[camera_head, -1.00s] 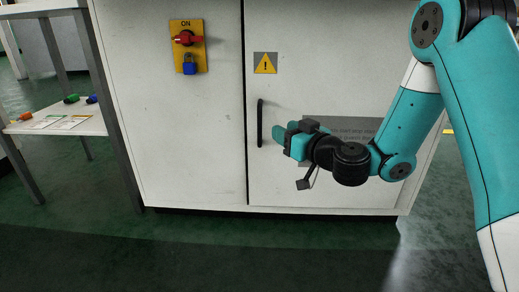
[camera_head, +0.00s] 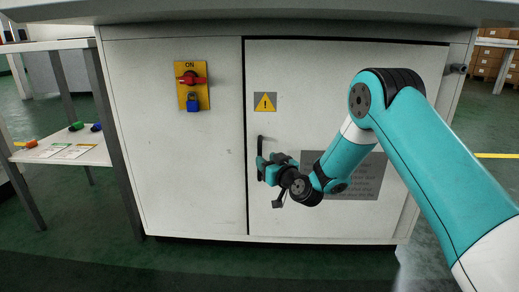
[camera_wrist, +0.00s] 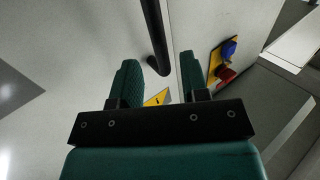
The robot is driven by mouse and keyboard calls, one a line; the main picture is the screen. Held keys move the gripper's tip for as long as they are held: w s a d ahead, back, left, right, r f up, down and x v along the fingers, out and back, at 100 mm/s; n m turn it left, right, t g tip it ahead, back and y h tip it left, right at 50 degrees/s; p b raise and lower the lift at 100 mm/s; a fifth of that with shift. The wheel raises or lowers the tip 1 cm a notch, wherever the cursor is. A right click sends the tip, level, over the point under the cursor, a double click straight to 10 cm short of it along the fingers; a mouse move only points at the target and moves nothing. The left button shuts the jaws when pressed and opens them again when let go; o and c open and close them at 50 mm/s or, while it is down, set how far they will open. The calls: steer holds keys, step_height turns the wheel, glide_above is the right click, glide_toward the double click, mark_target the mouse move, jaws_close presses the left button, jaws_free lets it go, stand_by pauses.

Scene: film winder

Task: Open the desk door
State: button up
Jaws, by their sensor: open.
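The desk door (camera_head: 340,85) is the white panel on the right of the desk front, and it looks shut along its left seam. Its dark upright bar handle (camera_head: 261,144) is near the door's left edge, partly hidden by my gripper. My teal gripper (camera_head: 263,168) is at the handle's lower part. In the wrist view, the two fingers of my gripper (camera_wrist: 159,70) are apart, with the black handle (camera_wrist: 154,35) appearing between them. The frames do not show whether either finger touches it.
A yellow switch plate (camera_head: 203,97) with a red switch and blue padlock is on the fixed left panel. A side table (camera_head: 92,156) with small coloured items stands at left. The desk top (camera_head: 250,12) overhangs the door. Green floor is clear in front.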

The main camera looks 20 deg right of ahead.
steer(key=x, duration=0.5)
steer(key=shift+f, duration=0.1)
jaws_close()
